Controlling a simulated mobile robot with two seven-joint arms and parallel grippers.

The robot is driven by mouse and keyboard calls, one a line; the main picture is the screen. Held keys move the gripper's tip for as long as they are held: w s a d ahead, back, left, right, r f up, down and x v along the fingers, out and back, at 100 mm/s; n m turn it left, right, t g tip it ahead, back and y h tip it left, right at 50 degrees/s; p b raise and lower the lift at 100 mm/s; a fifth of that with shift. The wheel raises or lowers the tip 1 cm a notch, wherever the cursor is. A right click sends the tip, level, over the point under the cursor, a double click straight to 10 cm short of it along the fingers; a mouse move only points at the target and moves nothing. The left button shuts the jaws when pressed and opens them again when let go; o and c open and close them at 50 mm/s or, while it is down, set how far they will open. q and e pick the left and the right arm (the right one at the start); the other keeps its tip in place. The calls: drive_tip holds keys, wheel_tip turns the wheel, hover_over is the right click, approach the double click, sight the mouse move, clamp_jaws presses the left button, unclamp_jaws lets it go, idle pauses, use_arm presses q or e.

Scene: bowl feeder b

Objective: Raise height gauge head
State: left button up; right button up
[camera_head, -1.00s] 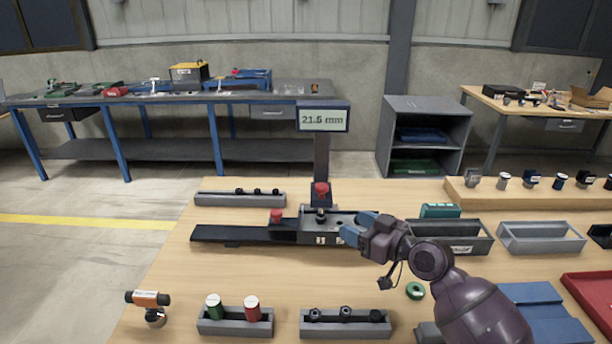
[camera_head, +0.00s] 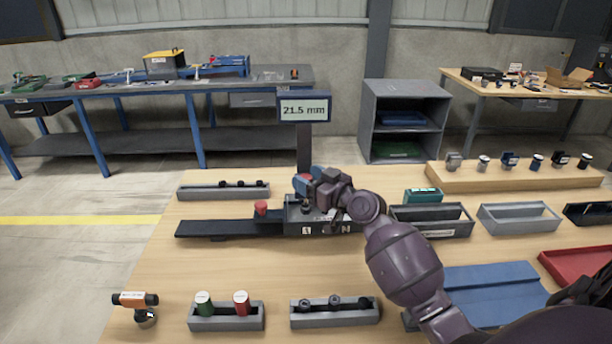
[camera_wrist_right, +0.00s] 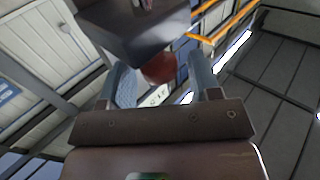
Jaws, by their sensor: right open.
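The height gauge has a display (camera_head: 304,108) reading 21.5 mm on a dark upright column (camera_head: 304,150). Its head with the red knob is mostly hidden behind my gripper in the head view. In the right wrist view the red knob (camera_wrist_right: 160,68) shows between the fingers, below a dark block (camera_wrist_right: 135,30). My right gripper (camera_head: 304,184) is at the head, open, with its blue fingers on either side of the knob; I cannot tell whether they touch it. The fingers also show in the right wrist view (camera_wrist_right: 160,85). My left gripper is not in view.
A black rail (camera_head: 215,229) with a second red knob (camera_head: 261,208) extends left of the gauge. Grey trays (camera_head: 519,218) stand to the right, a teal box (camera_head: 423,195) behind the nearer one. Part trays (camera_head: 226,318) and an orange tool (camera_head: 135,299) lie in front.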

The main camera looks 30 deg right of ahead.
drive_tip(key=shift+w+a, duration=0.15)
drive_tip(key=shift+w, duration=0.4)
clamp_jaws()
wheel_tip(320, 180, up, 4)
drive_tip(key=p, duration=0.2)
drive_tip(key=shift+r+p, duration=0.1)
drive_tip(key=shift+p, duration=0.25)
drive_tip(key=shift+r, duration=0.2)
drive_tip(key=shift+c, duration=0.7)
unclamp_jaws()
drive_tip(key=shift+o, duration=0.7)
drive_tip(key=shift+f, duration=0.15)
